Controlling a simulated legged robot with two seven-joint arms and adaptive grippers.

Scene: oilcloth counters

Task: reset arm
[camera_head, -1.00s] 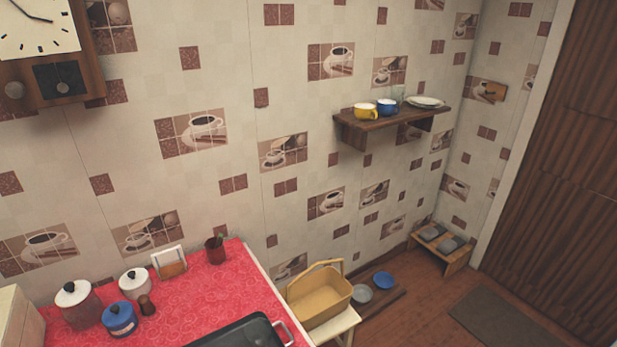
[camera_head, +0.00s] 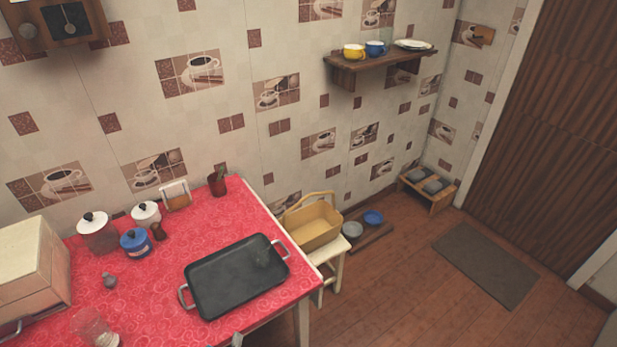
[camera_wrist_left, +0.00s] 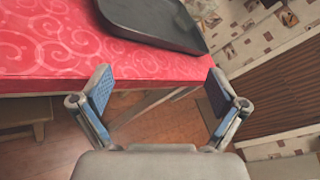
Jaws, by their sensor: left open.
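My left gripper (camera_wrist_left: 160,105) is in the left wrist view, its two blue-padded fingers spread wide with nothing between them. It is near the front edge of the red oilcloth table (camera_wrist_left: 60,50), with floor visible between the fingers. A small grey tip (camera_head: 237,340) shows at the bottom edge of the head view; I cannot tell which part of my arm it is. A black tray (camera_head: 225,285) with metal handles lies on the table and also shows at the top of the left wrist view (camera_wrist_left: 150,22). My right gripper is in neither view.
Canisters (camera_head: 98,232), a blue pot (camera_head: 135,243), a glass (camera_head: 95,328) and a wooden box (camera_head: 35,265) crowd the table's left side. A stool with a yellow basket (camera_head: 313,227) stands beyond its right edge.

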